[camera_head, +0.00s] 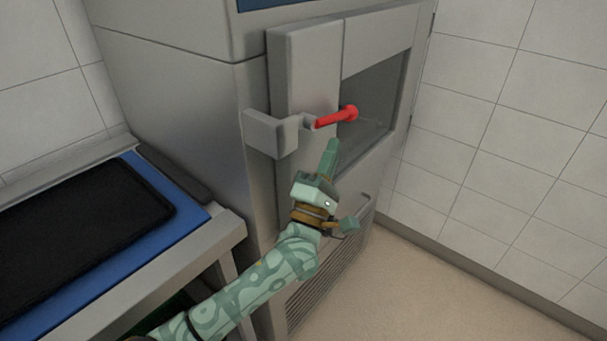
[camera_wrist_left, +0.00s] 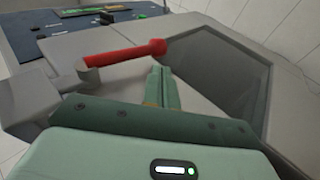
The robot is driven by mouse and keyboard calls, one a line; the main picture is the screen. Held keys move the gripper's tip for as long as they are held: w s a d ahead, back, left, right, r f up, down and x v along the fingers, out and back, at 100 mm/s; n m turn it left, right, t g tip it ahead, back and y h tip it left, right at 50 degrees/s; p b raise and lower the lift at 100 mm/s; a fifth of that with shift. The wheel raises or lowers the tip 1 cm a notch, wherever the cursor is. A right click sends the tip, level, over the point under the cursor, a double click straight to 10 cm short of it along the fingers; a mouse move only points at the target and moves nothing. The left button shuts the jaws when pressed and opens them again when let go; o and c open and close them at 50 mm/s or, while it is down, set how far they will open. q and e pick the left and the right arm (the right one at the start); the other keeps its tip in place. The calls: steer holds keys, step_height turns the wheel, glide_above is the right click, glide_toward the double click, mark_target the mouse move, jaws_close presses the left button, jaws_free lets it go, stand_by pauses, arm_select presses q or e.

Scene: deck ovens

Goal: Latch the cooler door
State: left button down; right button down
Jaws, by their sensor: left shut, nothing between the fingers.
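The grey cooler door (camera_head: 306,70) has a dark window (camera_head: 372,105) and looks closed or nearly so; I cannot tell whether a gap remains. A red latch handle (camera_head: 336,117) with a round knob sits across the door, beside a grey catch bracket (camera_head: 268,134) on the cabinet edge. In the left wrist view the red handle (camera_wrist_left: 125,54) runs nearly level, its knob to the right. My left gripper (camera_head: 329,152) is shut and empty, just below the handle, with its fingers pointing up. The fingers show below the knob in the left wrist view (camera_wrist_left: 159,85). My right gripper is out of view.
A steel table with a blue mat (camera_head: 197,212) and a black tray (camera_head: 75,225) stands left of the cooler. A tiled wall (camera_head: 510,110) closes off the right; the floor (camera_head: 430,295) in front is clear.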

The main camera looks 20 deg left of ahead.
arm_select(q)
steer(key=v, duration=1.6)
steer(key=shift+s+f, duration=0.15)
steer(key=shift+d, duration=0.1)
